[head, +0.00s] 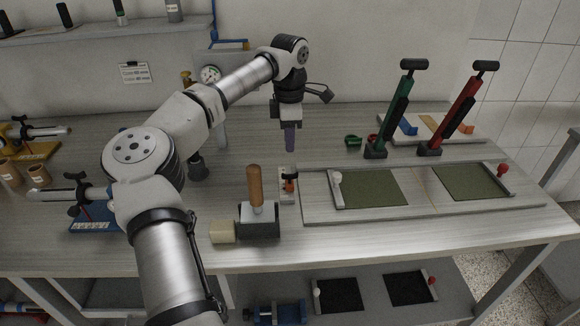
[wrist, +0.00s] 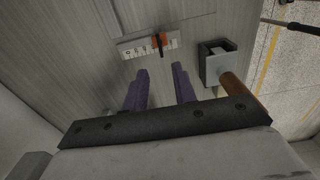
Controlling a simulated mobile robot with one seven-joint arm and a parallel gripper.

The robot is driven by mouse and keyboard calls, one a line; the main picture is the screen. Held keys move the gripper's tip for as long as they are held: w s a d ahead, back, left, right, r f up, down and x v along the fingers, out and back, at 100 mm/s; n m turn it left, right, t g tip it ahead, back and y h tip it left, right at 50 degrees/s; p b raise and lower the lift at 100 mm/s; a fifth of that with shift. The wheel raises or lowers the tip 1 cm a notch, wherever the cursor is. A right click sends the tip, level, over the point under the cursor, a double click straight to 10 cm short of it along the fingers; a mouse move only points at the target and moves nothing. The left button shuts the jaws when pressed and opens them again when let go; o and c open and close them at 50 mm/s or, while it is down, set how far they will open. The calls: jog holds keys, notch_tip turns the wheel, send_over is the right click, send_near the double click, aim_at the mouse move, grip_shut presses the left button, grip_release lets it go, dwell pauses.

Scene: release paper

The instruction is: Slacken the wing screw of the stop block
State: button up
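The stop block is a small orange block (head: 290,186) with a dark wing screw (head: 291,176) on a pale scale strip (head: 288,198) at the middle of the bench. In the wrist view the orange block (wrist: 155,41), its dark wing screw (wrist: 161,46) and the marked strip (wrist: 134,51) lie beyond my fingertips. My gripper (head: 290,150) points down over the bench, behind the stop block in the head view. In the wrist view its two purple fingers (wrist: 159,76) stand apart with nothing between them. The gripper does not touch the screw.
A grey block (head: 259,223) with an upright wooden handle (head: 255,186) stands close in front of the stop block, beside a cream block (head: 222,232). A framed board (head: 415,211) with green pads lies to the right. Green (head: 390,119) and red (head: 457,113) pumps stand behind.

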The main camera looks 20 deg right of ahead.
aim_at(290, 176)
notch_tip(290, 176, down, 10)
jog(key=shift+f+p, duration=0.2)
jog(key=shift+p, duration=0.9)
jog(key=shift+d, duration=0.1)
grip_shut()
